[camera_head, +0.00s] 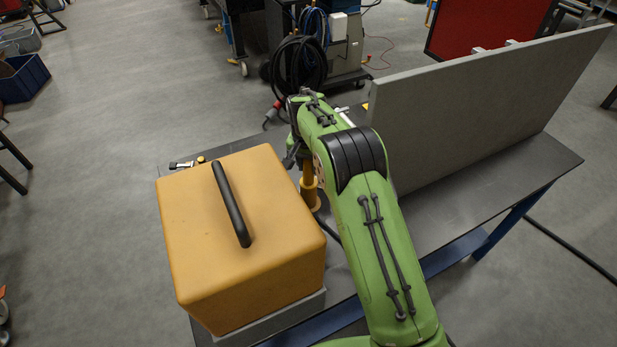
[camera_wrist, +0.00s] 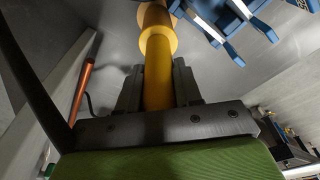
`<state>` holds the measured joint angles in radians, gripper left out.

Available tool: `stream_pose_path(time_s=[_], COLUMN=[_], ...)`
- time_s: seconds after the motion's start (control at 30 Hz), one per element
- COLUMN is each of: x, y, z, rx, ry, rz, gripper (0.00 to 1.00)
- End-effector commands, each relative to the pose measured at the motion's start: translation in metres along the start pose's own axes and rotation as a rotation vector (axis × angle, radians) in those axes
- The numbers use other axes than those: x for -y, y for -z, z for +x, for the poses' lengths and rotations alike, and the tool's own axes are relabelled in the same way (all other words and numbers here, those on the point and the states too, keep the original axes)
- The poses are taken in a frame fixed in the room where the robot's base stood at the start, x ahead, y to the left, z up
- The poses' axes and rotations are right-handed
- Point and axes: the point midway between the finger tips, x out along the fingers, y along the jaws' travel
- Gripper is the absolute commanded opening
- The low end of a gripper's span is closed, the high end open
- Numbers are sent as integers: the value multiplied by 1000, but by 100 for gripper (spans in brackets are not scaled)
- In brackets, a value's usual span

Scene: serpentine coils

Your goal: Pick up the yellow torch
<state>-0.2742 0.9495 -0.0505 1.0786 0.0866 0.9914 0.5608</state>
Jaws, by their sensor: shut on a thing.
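The yellow torch (camera_head: 309,188) stands out below the end of my arm in the head view, roughly upright, between the yellow case and the grey panel. Its upper part is hidden by my arm. In the wrist view the torch (camera_wrist: 157,82) runs between the two dark fingers of my gripper (camera_wrist: 158,88), with its wider head beyond the fingertips. My gripper is shut on its narrower body. In the head view the fingers are mostly hidden behind my arm, and I cannot tell whether the torch touches the table.
A large yellow case (camera_head: 186,230) with a black handle (camera_head: 231,204) stands close left of my arm. A tall grey panel (camera_head: 480,105) stands on the right of the dark table (camera_head: 520,175).

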Motion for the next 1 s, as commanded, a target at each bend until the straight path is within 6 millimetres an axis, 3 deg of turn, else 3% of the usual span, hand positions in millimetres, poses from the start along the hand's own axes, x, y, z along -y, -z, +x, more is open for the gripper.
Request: stream_pose_path(time_s=[0.47, 0.67, 1.0], x=[0, 1, 1], y=[2, 8, 23], z=[-9, -47, -144], rx=[-3, -6, -4], ry=[2, 4, 2], rz=[0, 1, 1], gripper=[0, 0, 0])
